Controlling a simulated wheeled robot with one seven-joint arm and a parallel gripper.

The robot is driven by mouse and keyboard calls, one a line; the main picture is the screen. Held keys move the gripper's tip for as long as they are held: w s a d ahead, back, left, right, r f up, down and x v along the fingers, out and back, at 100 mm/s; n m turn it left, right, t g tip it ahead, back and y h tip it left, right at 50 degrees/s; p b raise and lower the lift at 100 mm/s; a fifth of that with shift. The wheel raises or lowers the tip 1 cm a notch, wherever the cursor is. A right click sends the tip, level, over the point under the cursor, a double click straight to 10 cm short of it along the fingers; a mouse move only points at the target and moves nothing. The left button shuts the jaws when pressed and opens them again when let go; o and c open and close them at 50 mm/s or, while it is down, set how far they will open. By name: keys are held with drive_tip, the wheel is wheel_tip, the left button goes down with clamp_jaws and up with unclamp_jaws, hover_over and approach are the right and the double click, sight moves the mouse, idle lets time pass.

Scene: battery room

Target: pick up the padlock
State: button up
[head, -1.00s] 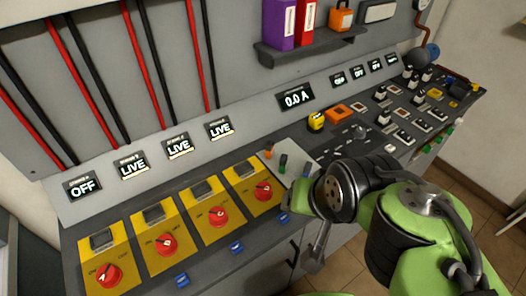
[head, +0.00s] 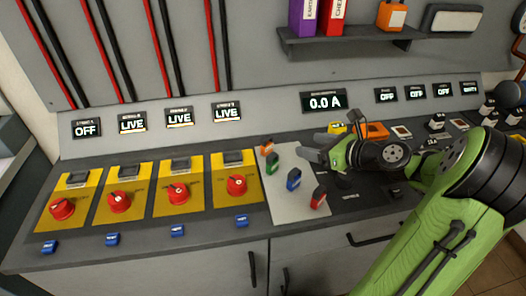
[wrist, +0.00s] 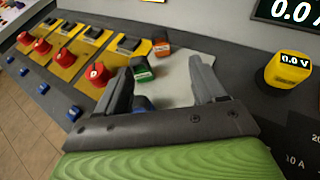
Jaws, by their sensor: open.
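Several small padlock-like blocks stand on a pale grey plate (head: 285,208) on the bench: orange (head: 267,147), green (head: 272,162), blue (head: 293,180) and red (head: 318,197). I cannot tell which one is meant. My gripper (head: 308,148) is open and empty, above the plate's right edge, in the head view. In the wrist view, my open fingers (wrist: 162,68) point over the plate. The green block (wrist: 141,70) and the orange block (wrist: 161,47) show beyond or beside the left finger. The blue block (wrist: 142,103) is partly hidden, and the red one is hidden.
Yellow panels with red rotary switches (head: 120,201) fill the bench's left side, with blue tags (head: 112,239) along its front. A yellow meter (wrist: 287,70) and an orange item (head: 374,130) stand right of the plate. A shelf (head: 345,38) hangs above.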

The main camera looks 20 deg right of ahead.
sight(267, 137)
drive_tip(key=b+x, duration=0.2)
drive_tip(key=x, duration=0.3)
drive_tip(key=b+x, duration=0.2)
drive_tip(key=x, duration=0.3)
drive_tip(key=b+x, duration=0.1)
drive_tip(key=x, duration=0.4)
drive_tip(key=shift+w+a+f+b, duration=0.15)
drive_tip(key=shift+a+b, duration=0.25)
drive_tip(key=c, duration=1.1)
drive_tip(key=shift+c, duration=0.5)
drive_tip(key=shift+r, duration=0.25)
